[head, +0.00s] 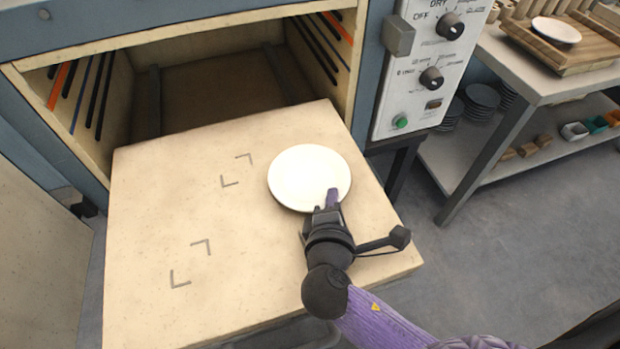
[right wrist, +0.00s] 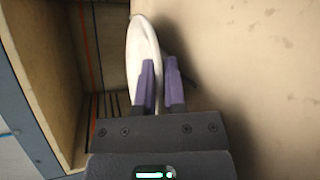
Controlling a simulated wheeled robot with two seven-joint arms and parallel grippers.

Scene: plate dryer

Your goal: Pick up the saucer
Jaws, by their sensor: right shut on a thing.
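A white round saucer (head: 309,176) is at the right side of the pale pulled-out shelf (head: 150,240) in the head view. My right gripper (head: 332,198) is at the saucer's near rim, with one purple fingertip over its face. In the right wrist view the saucer (right wrist: 138,50) shows nearly edge-on, and the purple fingers (right wrist: 160,82) are close together at its rim. The gripper is shut on the saucer. I cannot tell whether the saucer touches the shelf or is a little above it. My left gripper is not in view.
The dryer's open chamber (head: 215,85) is behind the shelf, with rods along its side walls. A control panel (head: 432,65) is at the right. A side table (head: 530,80) holds a wooden tray with another white saucer (head: 556,30). Corner marks lie on the shelf's clear left part.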

